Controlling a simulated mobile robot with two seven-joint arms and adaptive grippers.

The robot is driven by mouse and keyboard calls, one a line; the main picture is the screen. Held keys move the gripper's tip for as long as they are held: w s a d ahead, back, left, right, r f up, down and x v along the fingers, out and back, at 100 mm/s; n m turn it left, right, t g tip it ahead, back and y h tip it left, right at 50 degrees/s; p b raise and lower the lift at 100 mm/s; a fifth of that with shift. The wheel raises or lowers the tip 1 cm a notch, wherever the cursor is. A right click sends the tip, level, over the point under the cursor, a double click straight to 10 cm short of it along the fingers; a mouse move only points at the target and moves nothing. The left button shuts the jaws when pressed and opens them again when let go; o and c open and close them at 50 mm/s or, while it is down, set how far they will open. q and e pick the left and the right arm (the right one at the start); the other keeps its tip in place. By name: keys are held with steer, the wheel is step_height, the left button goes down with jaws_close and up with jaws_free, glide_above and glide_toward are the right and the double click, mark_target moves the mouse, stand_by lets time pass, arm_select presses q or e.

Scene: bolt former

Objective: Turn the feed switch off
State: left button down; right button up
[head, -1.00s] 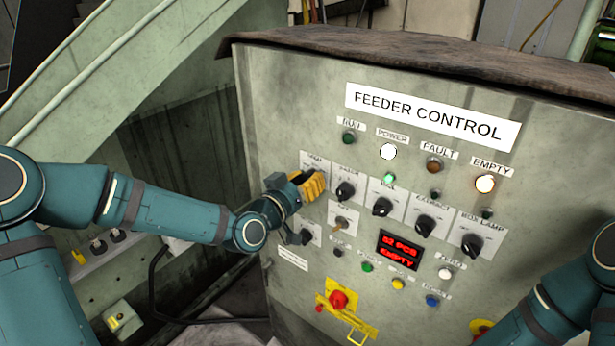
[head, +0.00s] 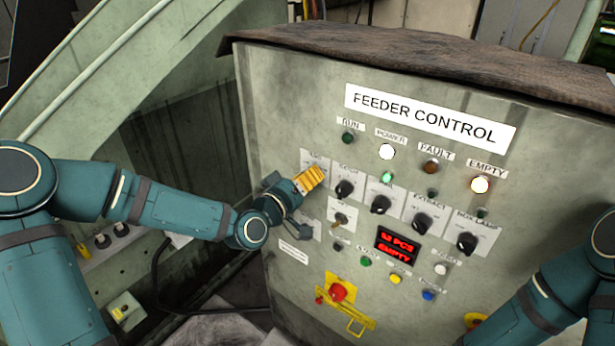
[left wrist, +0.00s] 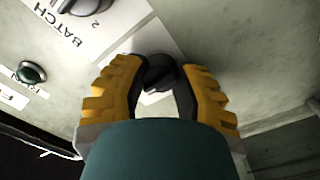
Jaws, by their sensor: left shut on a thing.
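The feed switch is the leftmost black knob of the upper row on the feeder control box. It shows in the left wrist view (left wrist: 158,73) between my finger pads. In the head view my left gripper hides it, and its label is too small to read. My left gripper (head: 309,179), with yellow ridged fingers, is at its plate and shut on the knob. It also shows in the left wrist view (left wrist: 158,88). My right arm enters at the lower right, but its gripper is out of the picture.
A batch knob (head: 344,189) sits just right of my left gripper, with several more knobs beyond. A toggle (head: 341,219) is below. The white power lamp (head: 387,152) and empty lamp (head: 480,185) are lit.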

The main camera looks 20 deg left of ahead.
arm_select(q)
steer(key=shift+r, duration=0.1)
steer(key=c, duration=0.6)
jaws_free()
steer(key=v, duration=0.7)
steer(key=shift+s, duration=0.2)
